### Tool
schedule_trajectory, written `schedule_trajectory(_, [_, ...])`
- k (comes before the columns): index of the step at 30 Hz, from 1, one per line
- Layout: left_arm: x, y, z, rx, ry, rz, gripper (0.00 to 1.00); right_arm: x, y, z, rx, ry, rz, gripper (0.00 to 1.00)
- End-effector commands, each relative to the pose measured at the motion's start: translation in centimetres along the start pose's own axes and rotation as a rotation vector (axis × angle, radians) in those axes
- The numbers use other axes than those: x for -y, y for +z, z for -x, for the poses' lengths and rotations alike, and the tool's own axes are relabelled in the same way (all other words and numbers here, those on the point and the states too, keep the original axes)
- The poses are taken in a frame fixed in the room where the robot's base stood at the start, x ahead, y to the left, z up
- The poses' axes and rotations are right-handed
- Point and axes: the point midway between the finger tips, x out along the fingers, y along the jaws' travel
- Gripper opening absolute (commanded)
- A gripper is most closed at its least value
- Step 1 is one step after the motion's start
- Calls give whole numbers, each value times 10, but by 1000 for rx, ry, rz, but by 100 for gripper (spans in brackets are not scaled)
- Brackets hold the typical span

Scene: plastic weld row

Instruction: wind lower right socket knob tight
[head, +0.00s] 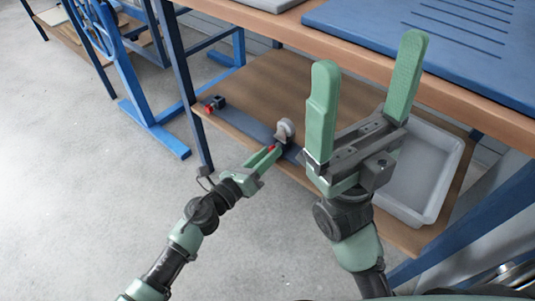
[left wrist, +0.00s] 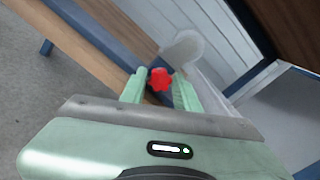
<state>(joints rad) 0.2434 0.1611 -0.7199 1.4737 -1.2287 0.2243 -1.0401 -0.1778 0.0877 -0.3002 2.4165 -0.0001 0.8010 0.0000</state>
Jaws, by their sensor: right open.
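A pale grey rounded socket piece (head: 285,130) stands at the edge of the lower shelf, with a red knob (head: 271,148) on its near side. In the left wrist view the red knob (left wrist: 160,79) has a lobed shape and sits between my two green fingertips. My left gripper (head: 268,157) is closed to about the knob's width and appears shut on it. The fingers partly hide the fixture in the head view. My right gripper (head: 366,95) is open and empty, raised in front of the workbench, with its fingers pointing up.
A second dark fixture with a red knob (head: 210,106) sits further left on the lower shelf (head: 262,88). A grey tray (head: 432,185) stands at the shelf's right. The wooden bench edge (head: 475,103) and blue posts are close to my arms. Floor at left is clear.

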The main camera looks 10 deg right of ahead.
Motion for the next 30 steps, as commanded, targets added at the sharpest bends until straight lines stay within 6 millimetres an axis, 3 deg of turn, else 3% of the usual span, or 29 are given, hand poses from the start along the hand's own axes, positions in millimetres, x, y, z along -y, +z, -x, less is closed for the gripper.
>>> schedule_trajectory(13, [0,0,6,-1,1,0,48,-1,0,-3,-5,6,1,87])
schedule_trajectory(24, [0,0,65,-1,2,1,48,-2,-3,1,20,23,-3,87])
schedule_trajectory(30, [0,-1,78,-1,1,0,48,-1,-2,5,35,15,-5,87])
